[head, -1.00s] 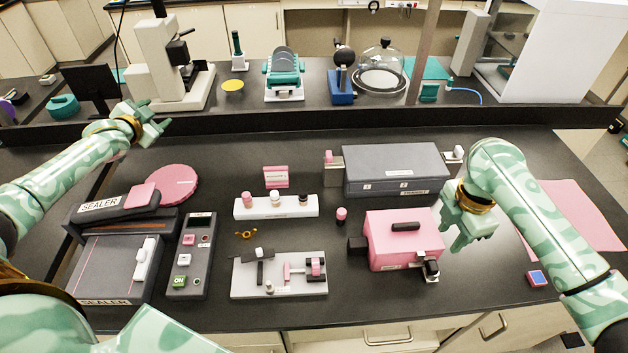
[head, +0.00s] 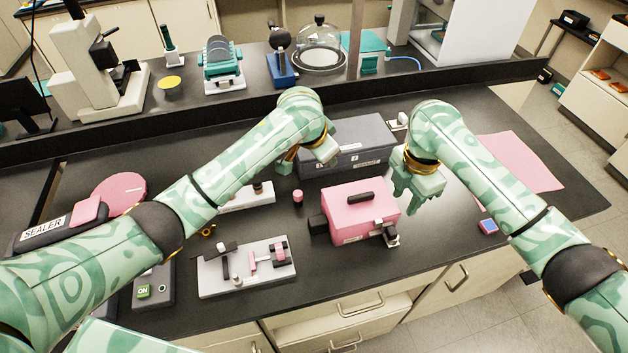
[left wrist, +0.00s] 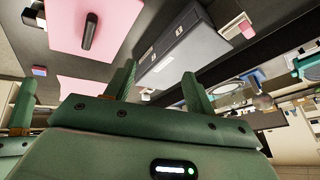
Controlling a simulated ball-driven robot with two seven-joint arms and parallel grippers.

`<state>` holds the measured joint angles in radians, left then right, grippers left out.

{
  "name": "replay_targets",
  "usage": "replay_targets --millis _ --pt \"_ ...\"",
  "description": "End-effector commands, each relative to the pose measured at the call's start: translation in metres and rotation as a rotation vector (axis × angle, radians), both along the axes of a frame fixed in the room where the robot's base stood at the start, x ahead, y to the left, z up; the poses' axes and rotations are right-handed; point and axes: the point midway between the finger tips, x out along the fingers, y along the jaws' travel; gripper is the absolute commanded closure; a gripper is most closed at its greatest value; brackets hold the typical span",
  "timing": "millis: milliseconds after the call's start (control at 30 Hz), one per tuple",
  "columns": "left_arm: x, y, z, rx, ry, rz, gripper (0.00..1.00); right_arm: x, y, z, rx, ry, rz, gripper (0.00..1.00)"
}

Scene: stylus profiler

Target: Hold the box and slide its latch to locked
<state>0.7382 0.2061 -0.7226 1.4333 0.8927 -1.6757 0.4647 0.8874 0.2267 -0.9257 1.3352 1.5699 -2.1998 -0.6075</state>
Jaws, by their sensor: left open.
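The pink box (head: 358,208) with a black handle (head: 360,197) on its lid stands upright on the black bench. A dark block (head: 318,224) sits at its left side. A small pale and dark fitting (head: 391,238), perhaps the latch, is at its front right corner; its position is too small to read. My left gripper (head: 306,160) is open and empty, above and behind the box's left side. The box also shows in the left wrist view (left wrist: 110,22), apart from the left fingers (left wrist: 160,85). My right gripper (head: 416,200) hangs just right of the box; its finger gap is unclear.
A grey case (head: 347,146) stands behind the box. A white fixture board (head: 215,280) lies to the left, with a small pink-topped bottle (head: 298,195) between. A pink mat (head: 520,160) and a small blue pad (head: 488,227) lie to the right. Bench in front is narrow.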

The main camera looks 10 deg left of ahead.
Motion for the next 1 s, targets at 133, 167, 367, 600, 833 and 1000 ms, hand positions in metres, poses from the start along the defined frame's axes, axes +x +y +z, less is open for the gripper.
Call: replay_targets --millis 133,167,367,600,833,1000 --pt "-0.04 -0.002 -0.017 0.098 0.255 -0.128 0.45 0.0 0.0 0.0 0.0 0.0 0.0 0.64" --pt "-0.047 -0.003 -0.018 0.115 0.295 -0.158 0.45 0.0 0.0 0.0 0.0 0.0 0.0 0.64" --pt "-0.073 -0.001 -0.021 0.19 0.451 -0.32 0.45 0.0 0.0 0.0 0.0 0.0 0.0 0.64" --pt "-0.08 0.0 -0.037 0.209 0.488 -0.366 0.45 0.0 0.0 0.0 0.0 0.0 0.0 0.64" --pt "-0.08 0.001 -0.087 0.211 0.488 -0.363 0.45 0.0 0.0 0.0 0.0 0.0 0.0 0.64" --pt "-0.08 0.001 -0.127 0.212 0.487 -0.362 0.45 0.0 0.0 0.0 0.0 0.0 0.0 0.64"
